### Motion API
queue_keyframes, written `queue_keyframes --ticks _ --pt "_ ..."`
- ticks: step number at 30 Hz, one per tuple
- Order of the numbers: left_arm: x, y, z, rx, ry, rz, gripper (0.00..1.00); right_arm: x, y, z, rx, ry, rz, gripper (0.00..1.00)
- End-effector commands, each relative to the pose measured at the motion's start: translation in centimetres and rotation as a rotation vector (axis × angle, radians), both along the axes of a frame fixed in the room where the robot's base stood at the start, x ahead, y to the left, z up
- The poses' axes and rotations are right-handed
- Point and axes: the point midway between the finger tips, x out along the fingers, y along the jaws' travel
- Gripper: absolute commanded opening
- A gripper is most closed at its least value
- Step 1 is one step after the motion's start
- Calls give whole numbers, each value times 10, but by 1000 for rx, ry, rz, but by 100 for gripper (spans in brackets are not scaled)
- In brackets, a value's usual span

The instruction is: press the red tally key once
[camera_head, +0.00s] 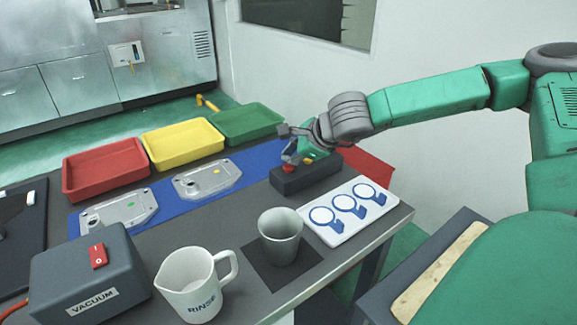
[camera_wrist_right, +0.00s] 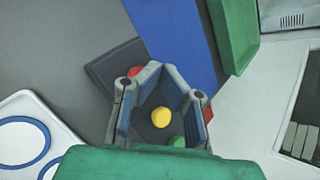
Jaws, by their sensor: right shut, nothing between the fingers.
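The red tally key (camera_head: 288,169) sits at the left end of a dark key box (camera_head: 306,181) on the table. The yellow key (camera_head: 308,160) sits beside it on the same box. My right gripper (camera_head: 290,156) is shut and empty, fingers pointing down just above the red key; I cannot tell whether they touch it. In the right wrist view the fingertips (camera_wrist_right: 157,68) meet beside the red key (camera_wrist_right: 134,72), which is partly hidden by a finger. The yellow key (camera_wrist_right: 161,117) and a green key (camera_wrist_right: 177,142) show between the fingers. My left gripper is not in view.
A white board with blue rings (camera_head: 335,232) lies in front of the key box. A grey cup (camera_head: 280,238), a white jug (camera_head: 188,288) and a vacuum box (camera_head: 65,284) stand nearer. Castings (camera_head: 207,178) lie on a blue mat behind, before red, yellow and green trays (camera_head: 180,155).

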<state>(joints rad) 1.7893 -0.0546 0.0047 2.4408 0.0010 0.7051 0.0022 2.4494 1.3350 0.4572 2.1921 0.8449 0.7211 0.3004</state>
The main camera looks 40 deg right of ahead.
Motion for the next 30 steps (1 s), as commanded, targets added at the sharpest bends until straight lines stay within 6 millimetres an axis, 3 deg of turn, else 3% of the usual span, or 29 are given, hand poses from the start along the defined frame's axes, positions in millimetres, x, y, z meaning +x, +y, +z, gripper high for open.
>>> queue_keyframes --ticks 30 --pt "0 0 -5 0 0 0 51 -1 1 -12 0 1 0 0"
